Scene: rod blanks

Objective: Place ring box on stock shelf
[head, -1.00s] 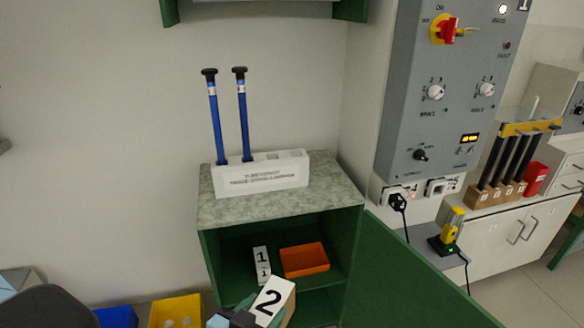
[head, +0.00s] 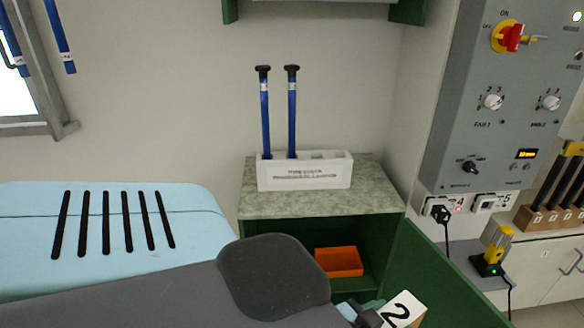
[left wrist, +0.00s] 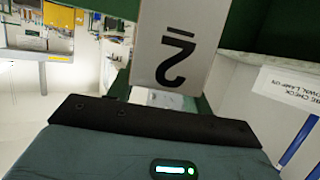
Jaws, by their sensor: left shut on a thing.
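A box labelled 2 (head: 403,308), white-faced with a tan side, is in my left gripper (head: 370,313) at the bottom of the head view. The gripper is shut on it. The box is tilted and partly cut off by the frame edge. In the left wrist view the box (left wrist: 176,45) hangs over the dark gripper body, its number upside down. The green cabinet (head: 397,235) stands open behind it, with an orange bin (head: 339,262) on its inner shelf. My left arm hides the cabinet's lower left. My right gripper is not in view.
The open green door (head: 452,275) reaches forward to the right of the box. A white rack (head: 305,176) with two blue rods stands on the cabinet top. A grey control panel (head: 490,130) and a yellow device (head: 495,245) are at the right.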

